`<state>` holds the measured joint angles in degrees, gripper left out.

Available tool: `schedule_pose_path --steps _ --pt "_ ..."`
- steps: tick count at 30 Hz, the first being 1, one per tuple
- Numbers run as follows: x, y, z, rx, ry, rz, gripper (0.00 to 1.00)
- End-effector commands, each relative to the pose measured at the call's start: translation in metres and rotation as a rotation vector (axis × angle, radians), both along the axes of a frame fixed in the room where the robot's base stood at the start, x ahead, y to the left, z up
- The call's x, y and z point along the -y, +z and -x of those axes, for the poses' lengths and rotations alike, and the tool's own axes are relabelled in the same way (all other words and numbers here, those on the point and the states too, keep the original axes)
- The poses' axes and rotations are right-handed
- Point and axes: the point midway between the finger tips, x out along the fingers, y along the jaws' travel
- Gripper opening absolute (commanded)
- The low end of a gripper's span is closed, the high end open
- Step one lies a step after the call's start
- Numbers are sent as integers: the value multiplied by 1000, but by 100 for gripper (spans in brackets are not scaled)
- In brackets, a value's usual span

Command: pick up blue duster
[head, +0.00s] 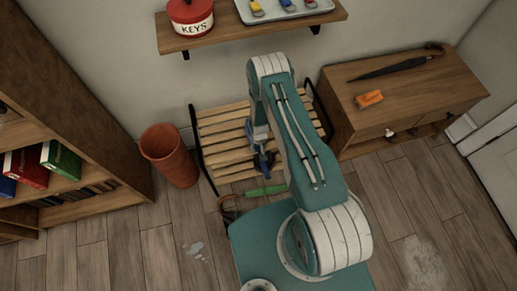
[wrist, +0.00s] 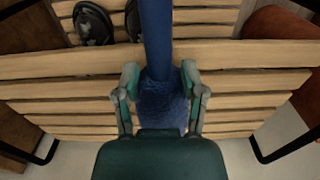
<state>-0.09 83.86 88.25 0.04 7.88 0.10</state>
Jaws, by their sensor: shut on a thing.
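The blue duster (wrist: 160,106) stands out in the wrist view, with a fluffy wide part and a straight blue part running up to the top edge. My gripper (wrist: 160,76) is shut on it, with one finger on each side of the blue body. In the head view my gripper (head: 263,160) is over the slatted wooden bench (head: 222,128), and my arm hides part of the bench. Only a small bit of blue shows at the gripper there. I cannot tell whether the duster touches the slats.
Dark footwear (wrist: 94,22) lies near the bench. A terracotta pot (head: 170,157) stands left of the bench. A wooden cabinet (head: 420,88) with an umbrella (head: 395,66) is on the right, a shelf (head: 232,34) above. A green object (head: 266,190) lies in front of the bench.

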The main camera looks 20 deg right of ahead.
Motion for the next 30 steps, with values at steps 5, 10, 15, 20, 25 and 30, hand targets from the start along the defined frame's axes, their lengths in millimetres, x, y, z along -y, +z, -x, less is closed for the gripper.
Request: schedule_pose_path --steps 5,10,15,20,25,30 --pt "0 24 16 1 0 0 0" --pt "0 47 35 1 0 0 0" --pt "0 67 58 -2 0 0 0" --pt "0 79 86 -1 0 0 0" --pt "0 91 113 -1 0 0 0" --pt "0 99 131 -1 0 0 0"
